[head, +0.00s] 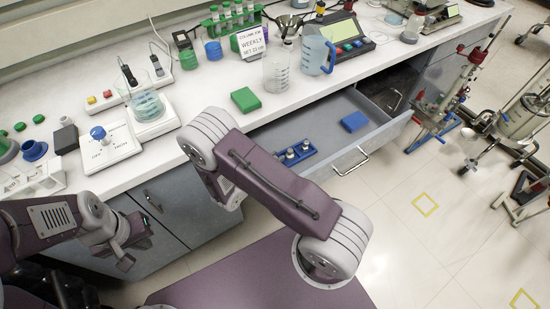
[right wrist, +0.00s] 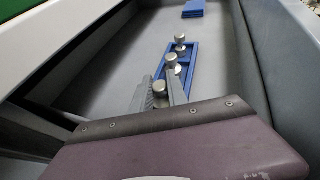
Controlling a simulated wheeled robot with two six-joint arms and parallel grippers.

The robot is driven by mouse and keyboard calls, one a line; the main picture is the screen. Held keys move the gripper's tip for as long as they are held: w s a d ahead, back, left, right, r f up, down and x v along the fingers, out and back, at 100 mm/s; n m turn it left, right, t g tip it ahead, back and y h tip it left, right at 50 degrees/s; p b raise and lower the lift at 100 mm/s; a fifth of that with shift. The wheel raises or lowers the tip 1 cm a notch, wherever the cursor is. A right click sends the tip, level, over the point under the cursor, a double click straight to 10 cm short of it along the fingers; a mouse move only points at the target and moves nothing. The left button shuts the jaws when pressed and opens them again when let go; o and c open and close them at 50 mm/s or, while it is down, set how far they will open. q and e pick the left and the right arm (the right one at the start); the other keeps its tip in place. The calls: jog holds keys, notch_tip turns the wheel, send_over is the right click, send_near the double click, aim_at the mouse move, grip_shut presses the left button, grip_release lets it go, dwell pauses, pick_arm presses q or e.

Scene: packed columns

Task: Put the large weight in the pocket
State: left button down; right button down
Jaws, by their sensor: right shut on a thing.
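A blue rack (head: 296,153) lies in the open drawer (head: 375,141), and it also shows in the right wrist view (right wrist: 190,62). Two silver knobbed weights stand at it, a far one (right wrist: 180,42) and a middle one (right wrist: 172,61). My right gripper (right wrist: 160,91) is shut on the nearest, large weight (right wrist: 159,88) at the rack's near end. Its lower part is hidden, so I cannot tell whether it sits in a pocket or is lifted. In the head view my arm hides the right gripper. My left gripper (head: 124,260) is by the cabinet front, away from the drawer; its jaw gap is unclear.
A blue block (head: 354,121) lies at the drawer's far right; it shows in the right wrist view (right wrist: 194,9). Drawer walls flank the right gripper. The counter above holds a green box (head: 246,100), a beaker (head: 147,103) and bottles.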

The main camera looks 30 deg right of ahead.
jog(key=c, duration=1.3)
grip_release()
jog(key=shift+r, duration=0.1)
jog(key=shift+a+r+p, duration=0.2)
jog(key=shift+p, duration=0.1)
jog(key=v, duration=1.1)
jog(key=shift+s+a+r, duration=0.2)
jog(key=shift+s+a, duration=0.05)
